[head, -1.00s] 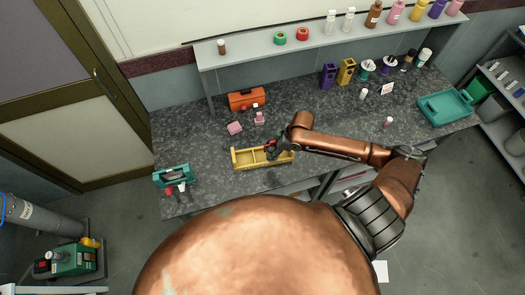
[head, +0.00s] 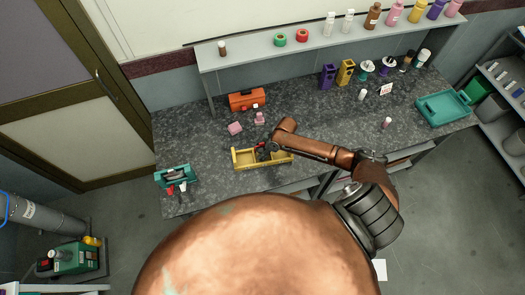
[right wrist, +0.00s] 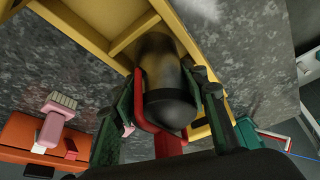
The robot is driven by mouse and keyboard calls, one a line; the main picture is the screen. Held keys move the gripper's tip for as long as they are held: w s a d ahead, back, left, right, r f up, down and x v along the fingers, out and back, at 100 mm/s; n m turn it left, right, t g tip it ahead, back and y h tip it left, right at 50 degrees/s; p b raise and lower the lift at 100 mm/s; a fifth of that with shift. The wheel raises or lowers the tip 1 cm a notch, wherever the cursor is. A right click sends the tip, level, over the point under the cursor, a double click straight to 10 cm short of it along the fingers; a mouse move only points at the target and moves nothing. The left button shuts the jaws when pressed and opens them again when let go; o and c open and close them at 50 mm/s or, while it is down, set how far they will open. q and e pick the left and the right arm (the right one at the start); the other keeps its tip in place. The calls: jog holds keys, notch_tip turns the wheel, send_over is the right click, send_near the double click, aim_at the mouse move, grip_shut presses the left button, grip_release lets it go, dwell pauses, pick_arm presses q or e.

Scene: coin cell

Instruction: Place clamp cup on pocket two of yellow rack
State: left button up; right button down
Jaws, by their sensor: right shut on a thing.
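The yellow rack (head: 262,164) lies on the dark speckled counter, with open pockets divided by thin walls. My left gripper is not in view.
An orange toolbox (head: 247,99) and two pink items (head: 235,128) stand behind the rack. A teal container (head: 176,176) stands at the counter's left end. A teal tray (head: 445,107) lies far right. The counter between rack and teal tray is mostly clear.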

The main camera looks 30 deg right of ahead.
jog(key=c, duration=1.2)
grip_release()
jog(key=shift+f, duration=0.1)
jog(key=shift+o, duration=0.2)
jog(key=v, duration=1.2)
jog(key=shift+b, duration=0.4)
jog(key=shift+w+a, duration=0.1)
jog(key=shift+a, duration=0.05)
